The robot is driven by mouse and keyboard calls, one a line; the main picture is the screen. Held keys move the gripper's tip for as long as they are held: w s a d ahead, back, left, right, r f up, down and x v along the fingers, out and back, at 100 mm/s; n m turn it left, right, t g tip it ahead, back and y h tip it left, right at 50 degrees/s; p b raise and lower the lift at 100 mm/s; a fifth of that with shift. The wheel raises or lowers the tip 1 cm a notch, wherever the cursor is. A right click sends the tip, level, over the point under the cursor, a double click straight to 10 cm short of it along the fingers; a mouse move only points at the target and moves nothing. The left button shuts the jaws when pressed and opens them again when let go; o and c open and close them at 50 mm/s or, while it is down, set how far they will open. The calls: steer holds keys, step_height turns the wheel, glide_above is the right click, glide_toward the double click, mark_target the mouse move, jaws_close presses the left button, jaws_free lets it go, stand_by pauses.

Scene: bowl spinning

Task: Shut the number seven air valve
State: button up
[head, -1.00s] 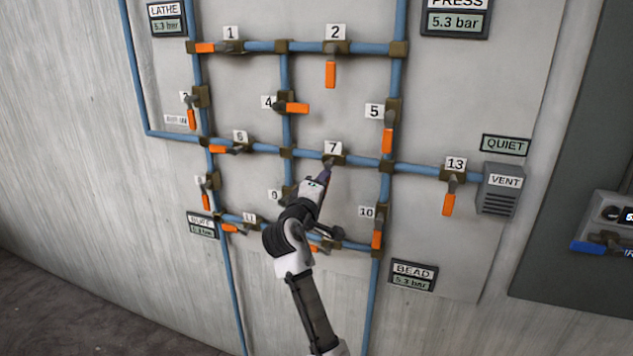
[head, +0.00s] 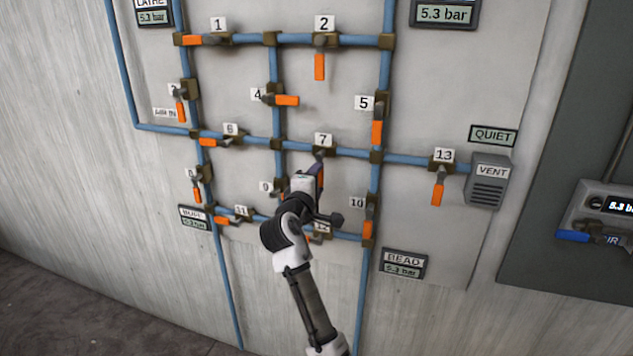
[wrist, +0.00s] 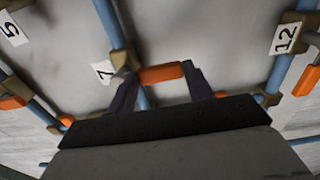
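The number 7 valve (head: 322,152) sits on a blue horizontal pipe at the middle of the board, under its "7" label. Its orange handle (head: 321,177) points down, across the pipe, partly hidden by my gripper (head: 313,181). In the wrist view the orange handle (wrist: 160,73) lies crosswise to the pipe (wrist: 110,20), near the "7" label (wrist: 103,72). My gripper's two dark fingers stand apart, one near each end of the handle. I cannot tell whether a finger touches it.
Number 12 valve (head: 320,232) is just below my gripper, and number 10 valve (head: 368,222) is to the lower right. Number 5 valve (head: 377,120) is at upper right. A vent box (head: 489,180) ends the pipe past number 13 valve (head: 440,180). The panel below 7 is partly clear.

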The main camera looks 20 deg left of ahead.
steer(key=o, duration=0.4)
steer(key=shift+o, duration=0.2)
steer(key=s+b, duration=0.4)
steer(key=s, duration=1)
steer(key=shift+a, duration=0.25)
